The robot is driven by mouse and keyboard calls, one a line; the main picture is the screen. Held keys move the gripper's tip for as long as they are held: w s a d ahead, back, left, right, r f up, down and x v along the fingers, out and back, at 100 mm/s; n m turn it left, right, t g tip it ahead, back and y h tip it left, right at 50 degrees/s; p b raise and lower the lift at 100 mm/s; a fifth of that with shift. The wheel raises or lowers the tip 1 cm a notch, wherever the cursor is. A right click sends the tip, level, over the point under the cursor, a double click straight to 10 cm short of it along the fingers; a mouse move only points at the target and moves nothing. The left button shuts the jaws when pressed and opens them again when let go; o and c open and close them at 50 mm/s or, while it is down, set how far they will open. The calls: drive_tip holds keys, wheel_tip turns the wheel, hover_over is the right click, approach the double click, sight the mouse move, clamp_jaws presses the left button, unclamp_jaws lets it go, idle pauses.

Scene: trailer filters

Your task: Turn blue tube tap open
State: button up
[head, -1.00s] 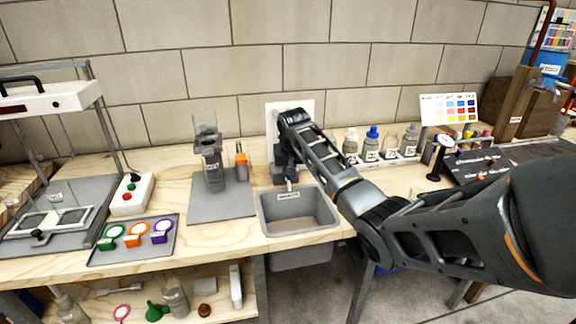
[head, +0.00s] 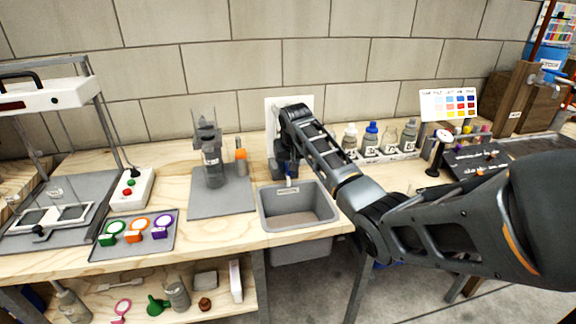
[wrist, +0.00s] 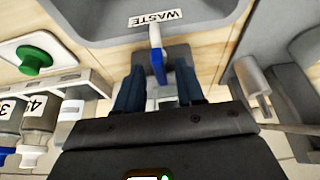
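The blue tube tap (wrist: 158,62) shows in the wrist view as a narrow blue piece with a pale end, just below the WASTE label. In the head view, a small blue piece (head: 289,181) shows at the back of the grey waste basin (head: 265,213). My gripper (wrist: 159,84) is open in the wrist view, its two dark fingers on either side of the tap's lower part. Gaps show beside the tap, and I cannot tell whether either finger touches it. In the head view my gripper is mostly hidden by my arm and wrist, in front of a white wall panel (head: 271,117).
A grey mat (head: 222,205) with a clear funnel-topped filter holder (head: 208,150) lies left of the basin. Several bottles (head: 371,140) stand in a rack to the right. A green button (wrist: 34,59) shows in the wrist view.

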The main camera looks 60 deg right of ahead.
drive_tip(key=v, duration=0.7)
drive_tip(key=shift+s+r, duration=0.15)
drive_tip(key=shift+r, duration=0.15)
drive_tip(key=shift+a, duration=0.15)
